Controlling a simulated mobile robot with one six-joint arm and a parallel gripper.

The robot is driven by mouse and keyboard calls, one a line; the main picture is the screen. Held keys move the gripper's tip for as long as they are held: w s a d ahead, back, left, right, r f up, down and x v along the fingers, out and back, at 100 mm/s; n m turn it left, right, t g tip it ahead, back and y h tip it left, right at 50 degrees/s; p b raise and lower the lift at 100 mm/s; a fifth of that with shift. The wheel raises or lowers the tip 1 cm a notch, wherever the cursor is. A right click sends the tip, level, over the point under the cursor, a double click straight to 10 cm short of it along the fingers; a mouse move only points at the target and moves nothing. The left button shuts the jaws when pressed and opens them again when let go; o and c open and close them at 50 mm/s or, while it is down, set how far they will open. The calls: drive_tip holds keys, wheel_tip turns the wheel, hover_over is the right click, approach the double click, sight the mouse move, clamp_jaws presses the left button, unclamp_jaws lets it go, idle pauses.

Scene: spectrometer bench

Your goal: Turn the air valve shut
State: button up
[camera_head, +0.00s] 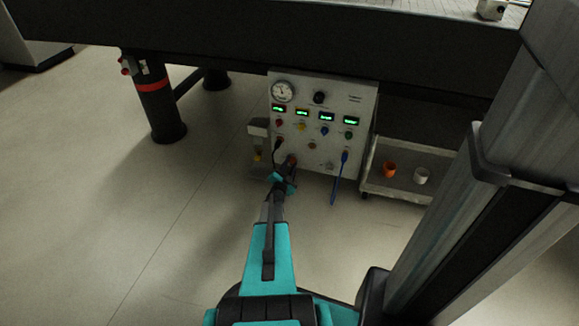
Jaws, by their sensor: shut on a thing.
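A pale control panel (354,98) stands under the dark bench, with a round gauge (283,92) at its upper left. No label for the air valve is readable. A dark red knob (291,160) sits low on the panel, left of centre, partly hidden by my gripper. My gripper (285,175), at the end of my teal arm, reaches the panel there and is shut on this knob. The fingertips are small and dark, so the exact grip and the knob's angle cannot be told.
A blue handle (341,175) hangs at the panel's lower right. A low tray (400,190) right of the panel holds an orange cup (390,169) and a white cup (421,176). A bench leg (158,112) with a red band stands left.

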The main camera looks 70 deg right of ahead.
drive_tip(key=shift+s+d, duration=0.1)
drive_tip(key=shift+s, duration=0.15)
drive_tip(key=o, duration=1.1)
drive_tip(key=shift+c, duration=0.2)
drive_tip(key=shift+w, duration=0.1)
drive_tip(key=a+p, duration=0.3)
drive_tip(key=a, duration=1.1)
drive_tip(key=shift+s, duration=0.35)
